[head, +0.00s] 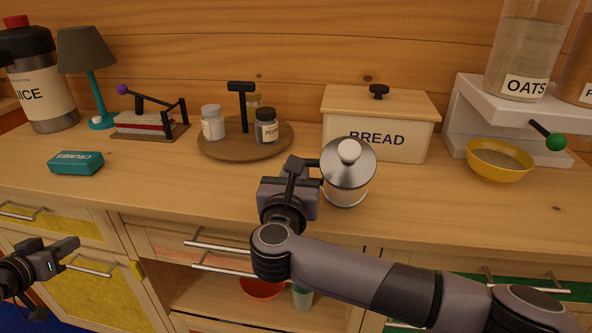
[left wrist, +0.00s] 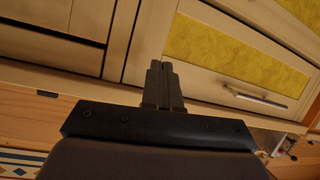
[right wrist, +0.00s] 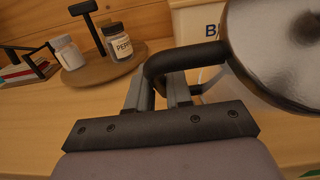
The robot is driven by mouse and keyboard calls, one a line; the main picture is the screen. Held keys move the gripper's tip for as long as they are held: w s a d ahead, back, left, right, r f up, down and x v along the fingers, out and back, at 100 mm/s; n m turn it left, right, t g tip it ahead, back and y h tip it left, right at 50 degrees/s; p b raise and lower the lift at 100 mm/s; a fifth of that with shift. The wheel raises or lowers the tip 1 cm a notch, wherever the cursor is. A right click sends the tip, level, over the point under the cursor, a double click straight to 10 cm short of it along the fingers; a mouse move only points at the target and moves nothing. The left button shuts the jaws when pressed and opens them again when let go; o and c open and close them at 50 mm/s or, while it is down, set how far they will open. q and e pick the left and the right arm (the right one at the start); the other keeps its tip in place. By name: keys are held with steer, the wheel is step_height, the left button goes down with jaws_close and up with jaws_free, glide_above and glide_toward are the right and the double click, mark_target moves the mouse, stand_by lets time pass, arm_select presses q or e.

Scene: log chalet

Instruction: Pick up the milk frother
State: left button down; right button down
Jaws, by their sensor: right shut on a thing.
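The milk frother (head: 348,178) is a silvery round jug with a domed lid, a pale knob and a dark side handle. It is upright at the counter's front, before the bread box; I cannot tell if its base touches the wood. My right gripper (head: 308,172) is shut on its handle, at the jug's left. In the right wrist view the dark handle (right wrist: 185,57) passes between the fingers, and the lid (right wrist: 285,45) fills the upper right. My left gripper (head: 70,248) is low at the left, before the cabinet fronts, its fingers (left wrist: 163,85) together and empty.
The bread box (head: 375,140) stands close behind the frother. A round wooden tray (head: 215,150) with jars is behind left. A yellow bowl (head: 500,160) and a white stand (head: 470,105) are at the right. The counter front between the teal box (head: 76,163) and my right gripper is clear.

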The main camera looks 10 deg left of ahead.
steer(key=shift+d+f, duration=0.1)
arm_select(q)
steer(key=s+d+f+m+g+h, duration=0.1)
steer(key=s+d+f, duration=0.3)
steer(key=d+f, duration=0.35)
steer(key=s+d+f+m+g+h, duration=0.1)
steer(key=s+d+f, duration=0.3)
steer(key=d+f, duration=0.4)
steer(key=s+d+m+h, duration=0.1)
steer(key=s+d, duration=0.1)
steer(key=d, duration=0.8)
steer(key=s+d+m+g+h, duration=0.1)
steer(key=s+d, duration=0.2)
steer(key=d, duration=0.8)
steer(key=shift+s+d+r+m, duration=0.15)
steer(key=shift+s+m, duration=0.15)
steer(key=shift+m, duration=0.1)
